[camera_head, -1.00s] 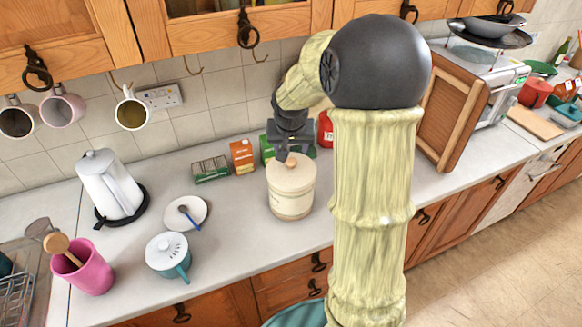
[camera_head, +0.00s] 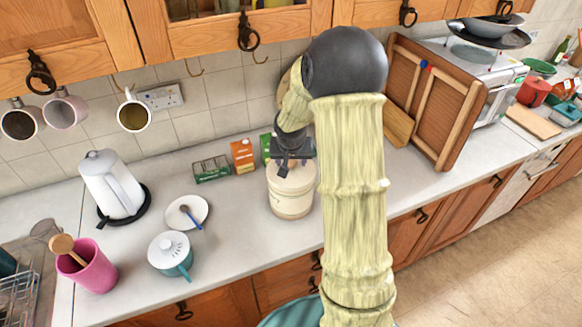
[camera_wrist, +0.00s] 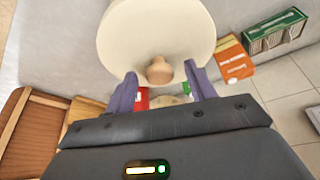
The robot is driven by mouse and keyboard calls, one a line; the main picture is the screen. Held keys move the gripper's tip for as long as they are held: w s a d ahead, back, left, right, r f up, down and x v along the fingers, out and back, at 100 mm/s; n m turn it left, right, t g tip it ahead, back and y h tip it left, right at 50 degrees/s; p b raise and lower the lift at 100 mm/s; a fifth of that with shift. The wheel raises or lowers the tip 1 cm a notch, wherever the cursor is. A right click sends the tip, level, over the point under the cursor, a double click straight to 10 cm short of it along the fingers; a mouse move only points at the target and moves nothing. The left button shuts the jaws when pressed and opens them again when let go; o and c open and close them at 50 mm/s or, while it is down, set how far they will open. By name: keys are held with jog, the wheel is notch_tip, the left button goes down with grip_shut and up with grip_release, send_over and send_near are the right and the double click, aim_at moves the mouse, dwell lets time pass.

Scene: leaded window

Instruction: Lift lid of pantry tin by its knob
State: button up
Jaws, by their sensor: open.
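The cream pantry tin (camera_head: 290,201) stands upright on the counter, right of the middle items in the head view. Its pale lid (camera_wrist: 155,30) fills the top middle of the wrist view, with the round wooden knob (camera_wrist: 159,71) on it. My gripper (camera_wrist: 161,82) is open, with its two purple-grey fingers on either side of the knob and a gap to each side. In the head view my gripper (camera_head: 283,170) is over the tin's top and hides the knob. Whether a finger touches the lid, I cannot tell.
Wooden framed boards (camera_head: 433,100) lean at the right.

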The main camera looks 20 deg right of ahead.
aim_at(291, 163)
jog(key=shift+w+f, duration=0.1)
jog(key=shift+f, duration=0.2)
jog(key=c, duration=1.1)
jog(key=shift+o, duration=0.2)
jog(key=shift+r, duration=0.2)
notch_tip(291, 163, up, 10)
jog(key=b, duration=0.1)
jog(key=shift+f, duration=0.15)
